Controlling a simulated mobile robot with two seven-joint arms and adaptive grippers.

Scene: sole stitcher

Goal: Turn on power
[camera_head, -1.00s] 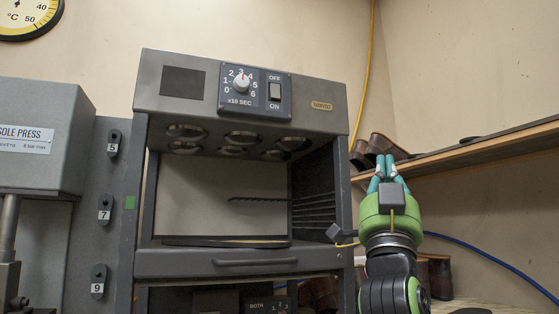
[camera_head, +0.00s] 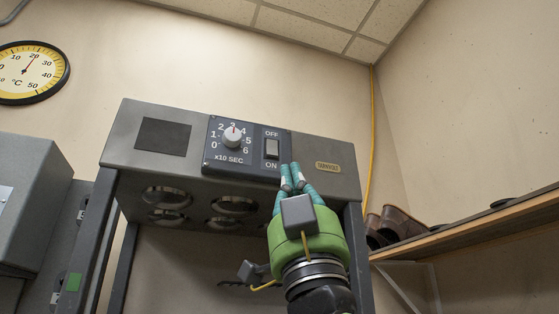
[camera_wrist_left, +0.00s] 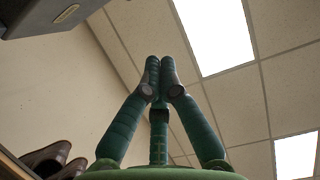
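The power switch (camera_head: 272,149) is a light rocker on the dark control panel at the top front of the grey machine (camera_head: 310,150), with OFF above it and ON below. I cannot tell which side is pressed. My left gripper (camera_head: 292,178) has teal fingers drawn together, pointing up, just below and right of the switch. In the head view its tips overlap the machine's front near the panel's lower right corner; contact cannot be told. The tips also meet in the left wrist view (camera_wrist_left: 159,68), with nothing between them. My right gripper is not in view.
A timer knob (camera_head: 232,137) is left of the switch. A brass plate (camera_head: 328,167) is on the machine at right. It also shows at the top left of the wrist view (camera_wrist_left: 66,14). A wooden shelf (camera_head: 480,224) with brown shoes (camera_head: 395,225) runs along the right wall.

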